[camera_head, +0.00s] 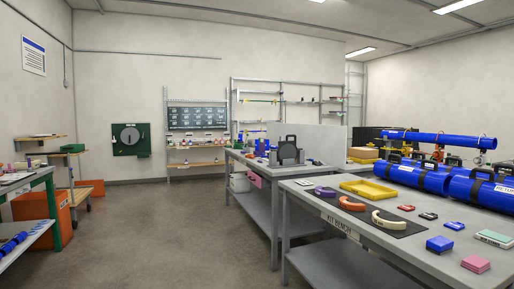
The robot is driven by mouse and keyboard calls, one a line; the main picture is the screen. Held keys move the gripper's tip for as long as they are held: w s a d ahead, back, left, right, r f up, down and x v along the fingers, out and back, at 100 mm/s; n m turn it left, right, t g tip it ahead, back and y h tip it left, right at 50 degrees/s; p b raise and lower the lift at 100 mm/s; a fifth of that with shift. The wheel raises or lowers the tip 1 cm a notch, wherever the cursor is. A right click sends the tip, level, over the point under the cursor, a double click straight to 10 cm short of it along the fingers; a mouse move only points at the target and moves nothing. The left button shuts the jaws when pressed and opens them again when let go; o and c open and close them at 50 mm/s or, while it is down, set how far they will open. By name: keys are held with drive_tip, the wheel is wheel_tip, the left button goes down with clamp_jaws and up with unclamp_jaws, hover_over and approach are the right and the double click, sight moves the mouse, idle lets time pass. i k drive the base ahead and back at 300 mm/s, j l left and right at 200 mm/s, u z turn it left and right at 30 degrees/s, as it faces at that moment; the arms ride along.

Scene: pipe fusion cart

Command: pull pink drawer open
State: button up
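A small pink box-like front, which looks like the pink drawer (254,180), shows under the top of the far grey workbench (262,164), near its left end. It is small and partly shaded. I cannot tell whether it is open or shut, and I cannot make out a handle. My gripper is not in view.
A near grey bench (330,214) fills the right foreground, with blue pipes (415,176) and a yellow tray (368,189) on it. A white bucket (240,182) sits beside the pink front. An orange bin (40,205) stands left. The floor (165,230) between is clear.

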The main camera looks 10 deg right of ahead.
sight(254, 178)
drive_tip(key=i+j, duration=0.15)
drive_tip(key=i, duration=3.35)
drive_tip(key=i+j, duration=0.1)
drive_tip(key=i, duration=3.4)
drive_tip(key=i+j+z, duration=0.1)
drive_tip(key=i+z, duration=0.15)
drive_tip(key=i, duration=0.2)
drive_tip(key=i+j+z, duration=0.2)
drive_tip(key=i, duration=0.2)
drive_tip(key=i+j+z, duration=0.25)
drive_tip(key=i, duration=0.15)
drive_tip(key=k+j+z, duration=0.15)
drive_tip(key=z, duration=0.15)
drive_tip(key=k+z, duration=0.35)
